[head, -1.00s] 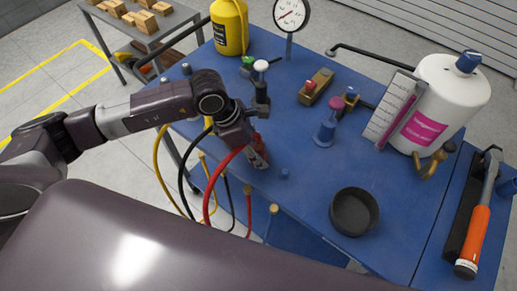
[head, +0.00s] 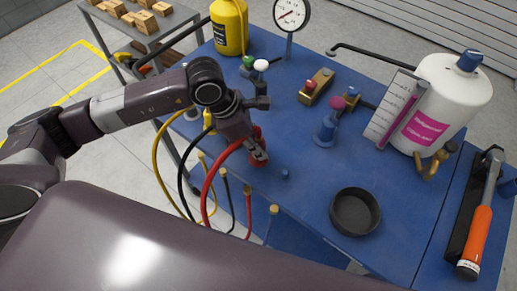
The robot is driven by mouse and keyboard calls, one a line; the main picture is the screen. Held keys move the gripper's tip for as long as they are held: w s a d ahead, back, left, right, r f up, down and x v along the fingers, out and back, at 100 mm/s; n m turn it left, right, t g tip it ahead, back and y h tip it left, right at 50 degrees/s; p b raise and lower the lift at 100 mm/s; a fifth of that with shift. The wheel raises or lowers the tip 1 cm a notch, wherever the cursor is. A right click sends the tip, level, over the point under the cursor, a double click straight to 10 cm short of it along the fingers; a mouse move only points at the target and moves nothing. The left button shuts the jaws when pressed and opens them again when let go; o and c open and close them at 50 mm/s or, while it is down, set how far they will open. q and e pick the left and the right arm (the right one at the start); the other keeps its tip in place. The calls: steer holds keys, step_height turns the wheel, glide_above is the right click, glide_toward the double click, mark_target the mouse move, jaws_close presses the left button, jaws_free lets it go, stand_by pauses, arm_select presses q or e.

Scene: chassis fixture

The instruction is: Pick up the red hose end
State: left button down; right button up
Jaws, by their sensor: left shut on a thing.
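The red hose (head: 211,181) loops up from the near left edge of the blue table. Its upper end reaches the left gripper (head: 259,157), which points down over the table. The gripper is shut on the red hose end (head: 256,132), and its fingers partly hide it. I cannot tell whether the end touches the table top. The hose's other end hangs by the table's front edge. My right gripper is not in view.
A yellow hose (head: 157,165) and a black hose (head: 182,180) hang beside the red one.

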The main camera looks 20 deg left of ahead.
mark_target(259, 139)
arm_select(q)
step_height(259, 139, up, 18)
steer(key=b, duration=0.3)
steer(key=shift+f, duration=0.2)
